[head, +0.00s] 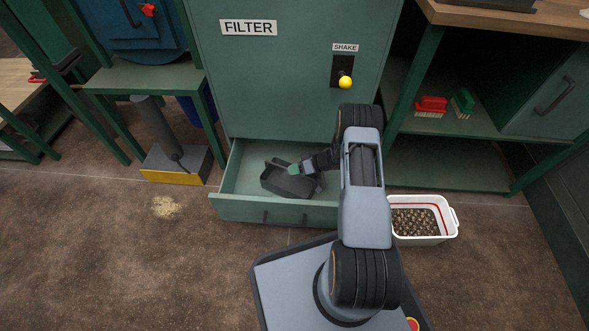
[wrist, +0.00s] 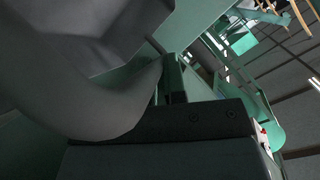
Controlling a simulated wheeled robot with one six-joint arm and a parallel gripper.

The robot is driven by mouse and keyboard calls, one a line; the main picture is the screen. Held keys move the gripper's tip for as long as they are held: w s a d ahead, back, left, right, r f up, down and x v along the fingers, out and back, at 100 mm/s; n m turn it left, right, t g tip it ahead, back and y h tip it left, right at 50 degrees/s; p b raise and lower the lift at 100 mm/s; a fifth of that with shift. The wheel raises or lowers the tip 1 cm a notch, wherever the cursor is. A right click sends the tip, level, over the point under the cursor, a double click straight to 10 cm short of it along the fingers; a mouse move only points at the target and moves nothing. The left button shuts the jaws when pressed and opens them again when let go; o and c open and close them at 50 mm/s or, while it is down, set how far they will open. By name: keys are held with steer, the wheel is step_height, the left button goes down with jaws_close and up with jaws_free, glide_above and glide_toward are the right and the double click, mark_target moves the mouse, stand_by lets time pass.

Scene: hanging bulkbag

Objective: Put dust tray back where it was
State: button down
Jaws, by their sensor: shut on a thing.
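The dark grey dust tray (head: 283,184) is inside the open drawer (head: 238,208) at the bottom of the green FILTER cabinet. It lies at an angle in the middle of the drawer; whether it touches the drawer floor I cannot tell. In the wrist view the tray (wrist: 75,50) fills the upper left, very close, with a curved grey part running to my gripper (wrist: 172,80). My arm hides the drawer's right end.
A white bin of brown granules (head: 415,222) stands right of the drawer. Red (head: 431,104) and green brushes (head: 463,101) sit on the right shelf. A grey and yellow floor piece (head: 172,166) and spilled dust (head: 166,207) are at left.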

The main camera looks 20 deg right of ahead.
steer(key=c, duration=1.2)
jaws_free()
steer(key=shift+o, duration=0.2)
steer(key=p+v, duration=0.4)
steer(key=v, duration=0.8)
